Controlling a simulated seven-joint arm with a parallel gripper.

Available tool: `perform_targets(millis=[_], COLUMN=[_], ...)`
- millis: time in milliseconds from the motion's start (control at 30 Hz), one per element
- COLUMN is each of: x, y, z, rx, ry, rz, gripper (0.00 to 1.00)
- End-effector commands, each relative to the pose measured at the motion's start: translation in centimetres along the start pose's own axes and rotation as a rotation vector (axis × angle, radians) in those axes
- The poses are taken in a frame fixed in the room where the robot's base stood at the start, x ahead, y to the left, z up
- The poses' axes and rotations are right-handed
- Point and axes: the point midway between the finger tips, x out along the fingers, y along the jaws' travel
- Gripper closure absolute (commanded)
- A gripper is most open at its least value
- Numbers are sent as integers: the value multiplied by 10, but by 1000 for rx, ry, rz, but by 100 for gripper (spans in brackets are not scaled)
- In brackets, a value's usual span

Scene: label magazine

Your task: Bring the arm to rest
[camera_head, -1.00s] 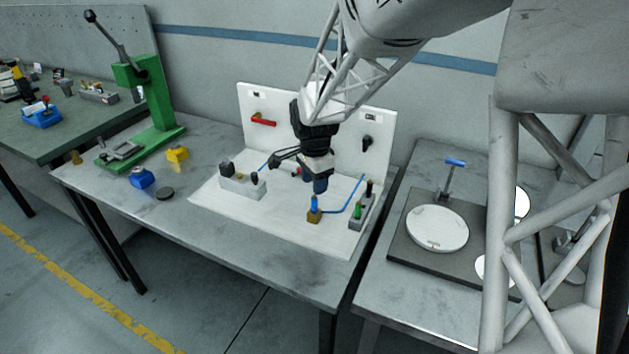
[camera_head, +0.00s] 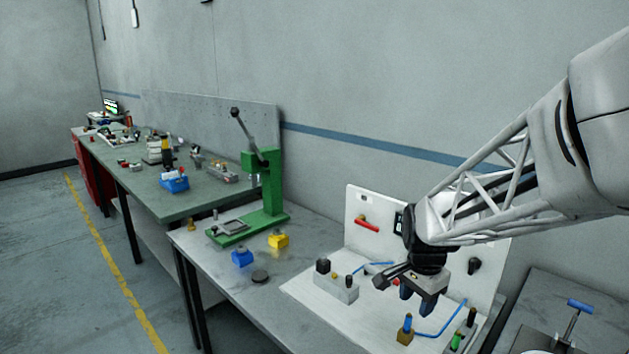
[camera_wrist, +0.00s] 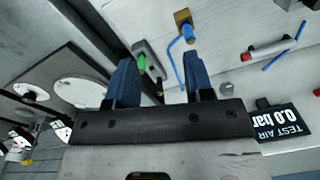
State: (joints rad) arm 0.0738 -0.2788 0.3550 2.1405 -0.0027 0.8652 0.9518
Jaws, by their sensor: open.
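My gripper (camera_head: 416,300) is at the end of my arm, over the white test panel (camera_head: 308,290) on the grey bench. In the wrist view its two blue fingers (camera_wrist: 156,80) are apart with nothing held between them. A brass block with a blue plug (camera_head: 405,332) stands on the panel base in front of my gripper, and a blue tube runs from it to the right. The block also shows beyond the fingers in the wrist view (camera_wrist: 183,18).
A red-handled valve (camera_head: 366,224) is on the upright panel. A green lever press (camera_head: 262,190), a yellow block (camera_head: 278,241) and a blue block (camera_head: 242,258) stand further left. Open air lies above the bench.

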Motion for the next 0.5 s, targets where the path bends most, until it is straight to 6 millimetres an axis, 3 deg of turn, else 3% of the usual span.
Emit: perform_targets(millis=[200, 500], x=[-36, -68], y=[38, 94], z=[37, 84], rx=[-239, -567], ry=[31, 80], rz=[-34, -66], gripper=[52, 52])
